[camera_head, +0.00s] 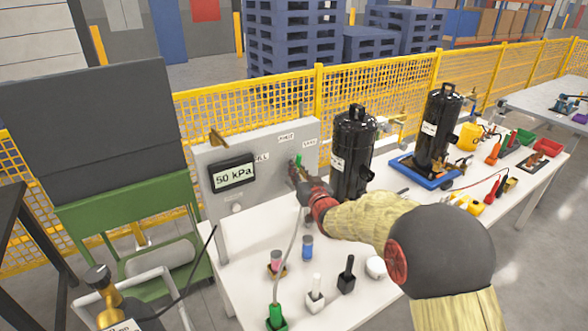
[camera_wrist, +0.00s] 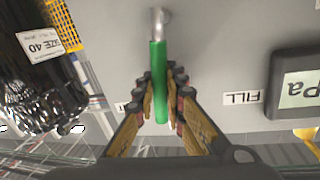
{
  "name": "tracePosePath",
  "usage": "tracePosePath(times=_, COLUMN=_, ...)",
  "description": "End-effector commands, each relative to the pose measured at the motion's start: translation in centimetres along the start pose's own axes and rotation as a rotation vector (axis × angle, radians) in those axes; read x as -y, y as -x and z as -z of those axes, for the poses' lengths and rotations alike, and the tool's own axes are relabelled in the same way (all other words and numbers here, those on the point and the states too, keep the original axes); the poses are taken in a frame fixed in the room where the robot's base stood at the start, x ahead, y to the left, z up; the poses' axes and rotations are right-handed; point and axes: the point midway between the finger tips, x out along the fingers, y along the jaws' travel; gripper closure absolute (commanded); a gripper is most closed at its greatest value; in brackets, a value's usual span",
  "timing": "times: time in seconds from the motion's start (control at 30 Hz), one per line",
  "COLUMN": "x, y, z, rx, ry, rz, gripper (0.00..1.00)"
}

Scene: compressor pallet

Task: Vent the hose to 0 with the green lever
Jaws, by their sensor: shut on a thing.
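The green lever (camera_wrist: 158,75) runs straight from its metal pivot on the grey panel (camera_wrist: 215,40) to between my fingers in the wrist view, where the picture is upside down. My gripper (camera_wrist: 160,100) is shut on the lever's green grip. In the head view my gripper (camera_head: 300,178) is at the panel, with a bit of the green lever (camera_head: 298,160) showing above it. The gauge display (camera_head: 233,175) reads 50 kPa. The FILL label (camera_wrist: 240,98) is beside the lever; another label is mostly hidden by a finger.
A black compressor (camera_head: 350,155) stands close right of the panel, with another (camera_head: 438,125) beyond it on a blue pallet. Small tools and a green-ended hose (camera_head: 276,315) stand on the white table (camera_head: 250,240) below. A yellow mesh fence (camera_head: 400,80) runs behind.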

Motion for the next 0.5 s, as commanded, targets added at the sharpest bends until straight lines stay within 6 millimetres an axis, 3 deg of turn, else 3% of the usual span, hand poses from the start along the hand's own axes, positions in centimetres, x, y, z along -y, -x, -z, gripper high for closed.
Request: tracePosePath(times=0.5, x=-3.2, y=-0.6, z=-0.3, rx=0.087, ry=-0.436, rz=-0.002, gripper=1.00)
